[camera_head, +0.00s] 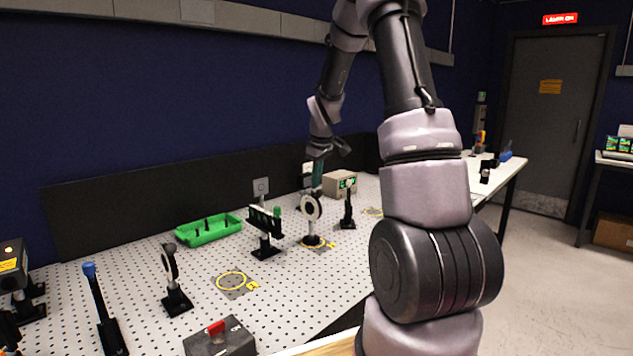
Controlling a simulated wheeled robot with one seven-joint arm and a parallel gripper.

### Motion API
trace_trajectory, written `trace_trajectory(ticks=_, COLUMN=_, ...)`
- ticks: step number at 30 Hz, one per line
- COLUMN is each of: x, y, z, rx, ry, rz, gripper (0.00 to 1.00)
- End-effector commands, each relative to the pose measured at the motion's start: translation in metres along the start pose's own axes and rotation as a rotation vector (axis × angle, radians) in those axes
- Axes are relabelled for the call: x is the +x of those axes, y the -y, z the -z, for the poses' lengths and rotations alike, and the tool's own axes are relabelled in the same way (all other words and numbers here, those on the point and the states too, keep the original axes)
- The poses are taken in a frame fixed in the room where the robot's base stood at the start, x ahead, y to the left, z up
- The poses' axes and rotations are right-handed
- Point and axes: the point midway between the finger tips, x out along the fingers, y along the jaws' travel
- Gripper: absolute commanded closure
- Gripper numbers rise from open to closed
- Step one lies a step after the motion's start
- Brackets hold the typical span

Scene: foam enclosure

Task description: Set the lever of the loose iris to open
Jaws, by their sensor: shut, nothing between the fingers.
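A white ring-shaped mount (311,207), which looks like the iris, stands upright on a black post and base within a yellow floor marking. A teal upright piece (317,176) shows just above it; I cannot tell whether it is the iris lever or a part behind. My gripper (320,156) is shut and empty, pointing down at the top of this teal piece. Whether they touch is too small to tell. The lever's setting cannot be made out. Another dark ring mount (169,262) stands at the front left.
A rail-like mount (264,222) stands just left of the iris, and a thin black post (348,210) to its right. A green tray (209,230) and a beige box (341,183) lie behind. An empty yellow circle (232,281) marks clear breadboard in front.

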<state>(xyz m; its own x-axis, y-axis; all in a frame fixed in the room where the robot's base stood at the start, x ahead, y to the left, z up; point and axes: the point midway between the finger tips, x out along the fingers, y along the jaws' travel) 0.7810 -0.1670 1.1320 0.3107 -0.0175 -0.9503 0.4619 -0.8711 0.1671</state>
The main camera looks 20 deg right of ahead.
Motion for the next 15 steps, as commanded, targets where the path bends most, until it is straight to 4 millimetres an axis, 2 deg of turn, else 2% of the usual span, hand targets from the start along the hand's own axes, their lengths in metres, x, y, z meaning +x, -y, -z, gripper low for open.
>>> trace_trajectory(ticks=11, x=0.002, y=0.000, z=-0.002, rx=0.000, ry=-0.001, rz=0.000, gripper=1.00)
trace_trajectory(ticks=15, x=0.006, y=0.001, z=-0.012, rx=0.002, ry=0.002, rz=0.002, gripper=1.00)
